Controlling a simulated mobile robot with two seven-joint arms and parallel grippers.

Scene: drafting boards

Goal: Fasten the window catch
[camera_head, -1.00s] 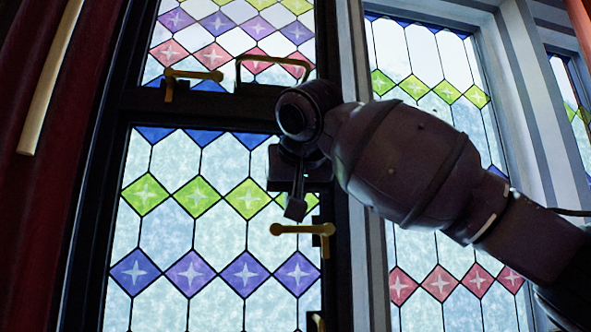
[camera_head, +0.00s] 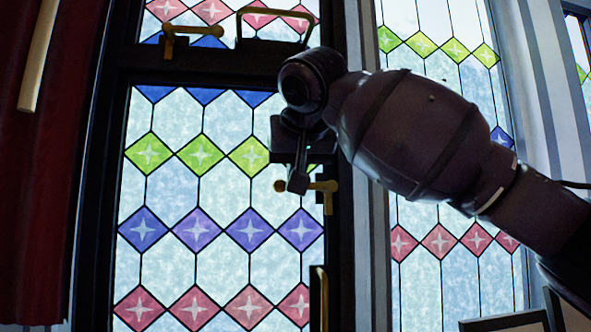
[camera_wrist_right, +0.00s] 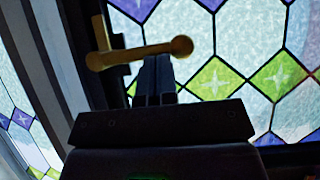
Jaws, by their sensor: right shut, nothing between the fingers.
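The brass window catch (camera_head: 328,188) is on the dark frame at the right edge of the lower stained-glass window. Its lever lies about level, with its rounded end to the left. My right gripper (camera_head: 297,184) is shut and empty, its fingertips in front of the lever and hiding part of it. In the right wrist view, the catch (camera_wrist_right: 126,53) lies across the picture just beyond the shut fingertips (camera_wrist_right: 155,62). I cannot tell whether they touch it. My left gripper is not in view.
Another brass catch (camera_head: 190,30) and a brass bar handle (camera_head: 272,12) sit at the upper window. A second handle (camera_head: 318,295) is low on the right frame. A red curtain (camera_head: 45,180) hangs at the left.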

